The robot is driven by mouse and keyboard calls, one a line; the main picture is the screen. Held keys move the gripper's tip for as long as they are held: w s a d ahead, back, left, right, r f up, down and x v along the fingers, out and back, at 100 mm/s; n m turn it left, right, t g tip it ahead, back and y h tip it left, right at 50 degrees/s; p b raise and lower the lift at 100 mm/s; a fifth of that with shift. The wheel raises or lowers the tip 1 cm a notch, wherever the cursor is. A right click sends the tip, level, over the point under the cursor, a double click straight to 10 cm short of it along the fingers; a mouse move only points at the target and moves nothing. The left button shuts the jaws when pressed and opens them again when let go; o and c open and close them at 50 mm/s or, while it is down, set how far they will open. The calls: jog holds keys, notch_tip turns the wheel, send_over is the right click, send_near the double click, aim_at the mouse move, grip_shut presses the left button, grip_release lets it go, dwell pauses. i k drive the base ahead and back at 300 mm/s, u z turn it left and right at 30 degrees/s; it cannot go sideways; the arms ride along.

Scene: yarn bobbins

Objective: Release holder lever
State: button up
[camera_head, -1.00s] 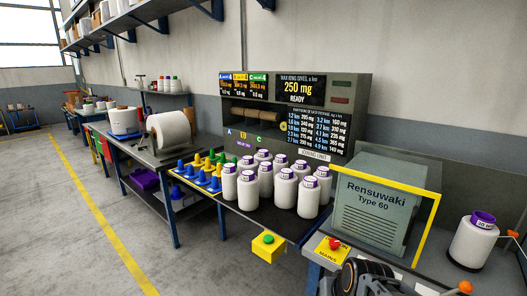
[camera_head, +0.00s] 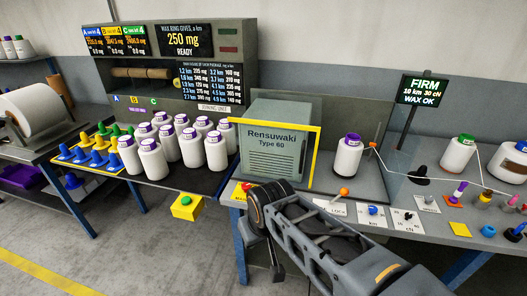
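A lever with an orange ball knob (camera_head: 344,191) stands at the bench's front edge, beside a white plate marked LOCK (camera_head: 335,209). I take it as the holder lever; its exact position is hard to read at this size. Behind it a white bobbin with a purple top (camera_head: 347,160) stands upright on the grey bench, apart from the lever. My arm reaches in from the lower right and bends in front of the bench, left of and below the lever. My gripper's fingertips cannot be made out.
A grey Rensuwaki machine with a yellow frame (camera_head: 271,146) stands left of the bobbin. Several white bobbins (camera_head: 190,147) crowd the table further left. A FIRM, WAX OK display (camera_head: 423,89) and small knobs and coloured parts (camera_head: 459,191) are at right.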

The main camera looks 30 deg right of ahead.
aim_at(344, 192)
jog(key=z, duration=0.8)
jog(key=k, duration=0.35)
jog(key=z, duration=0.55)
jog(key=i, duration=0.5)
